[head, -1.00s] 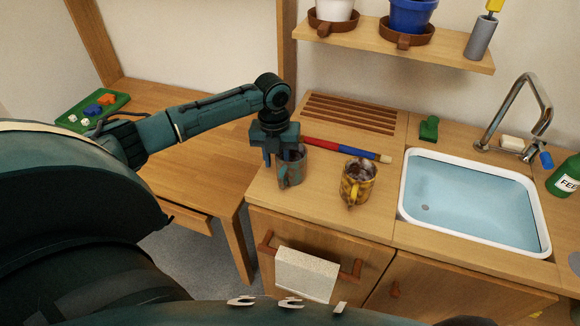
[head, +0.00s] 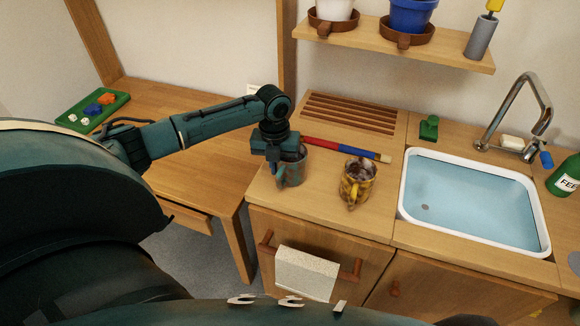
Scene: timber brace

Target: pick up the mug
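Two mugs stand on the wooden counter in the head view. A grey-blue mug (head: 293,172) with a blue handle on its left side is upright. A yellow-brown patterned mug (head: 356,184), with something brown inside, stands to its right. My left gripper (head: 276,160) points down at the back left of the grey-blue mug, overlapping its rim and hiding part of it. The fingers are small and partly hidden, so I cannot tell how far apart they are or whether they touch the mug. My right gripper is not in view.
A red-and-blue rod (head: 335,148) lies behind the mugs, before a slatted rack (head: 350,112). A sink (head: 403,205) with a tap (head: 544,110) is to the right. A small green object (head: 429,128) stands near it. A cloth (head: 306,274) hangs at the counter front.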

